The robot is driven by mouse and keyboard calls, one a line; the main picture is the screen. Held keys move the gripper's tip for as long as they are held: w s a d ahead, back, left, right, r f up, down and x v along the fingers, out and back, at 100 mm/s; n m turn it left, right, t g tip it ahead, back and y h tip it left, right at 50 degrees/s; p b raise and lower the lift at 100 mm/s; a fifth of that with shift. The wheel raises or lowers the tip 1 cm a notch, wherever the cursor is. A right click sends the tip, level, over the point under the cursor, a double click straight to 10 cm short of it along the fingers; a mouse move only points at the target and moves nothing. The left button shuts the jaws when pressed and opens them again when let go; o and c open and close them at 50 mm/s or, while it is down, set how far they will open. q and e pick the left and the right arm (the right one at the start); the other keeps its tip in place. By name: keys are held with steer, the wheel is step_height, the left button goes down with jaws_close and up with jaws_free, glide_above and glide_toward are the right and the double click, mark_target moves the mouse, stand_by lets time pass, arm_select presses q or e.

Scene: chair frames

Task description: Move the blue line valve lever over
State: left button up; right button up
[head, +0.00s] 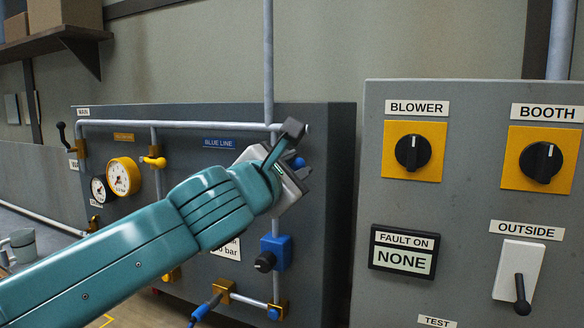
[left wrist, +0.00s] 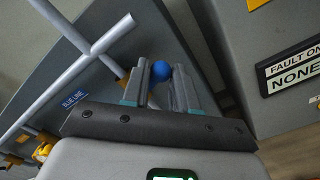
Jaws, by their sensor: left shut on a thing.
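The blue line valve lever shows as a round blue knob (head: 298,162) at the right end of the dark pipe panel, right of the BLUE LINE label (head: 219,143). My left gripper (head: 300,176) reaches it from the lower left and hides the rest of the valve. In the left wrist view the blue knob (left wrist: 161,70) sits between the two grey fingers of my left gripper (left wrist: 162,82), which are shut on the lever. My right gripper is in neither view.
A yellow valve lever (head: 154,161) and a yellow gauge (head: 124,177) are left on the panel. A blue regulator (head: 274,252) with a black knob sits below my gripper. A grey switch cabinet (head: 455,185) stands close to the right.

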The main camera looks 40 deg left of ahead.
arm_select(q)
steer(key=shift+o, duration=0.4)
steer(key=shift+w+d+f+b, duration=0.15)
steer(key=shift+f+b, duration=0.25)
steer(key=shift+f, duration=0.2)
steer(key=shift+s+d+f+b, duration=0.15)
steer(key=shift+f+b, duration=0.25)
steer(key=shift+f, duration=0.2)
steer(key=shift+w, duration=0.15)
steer(key=o, duration=0.9)
steer(key=shift+a, duration=0.1)
steer(key=shift+a+r, duration=0.1)
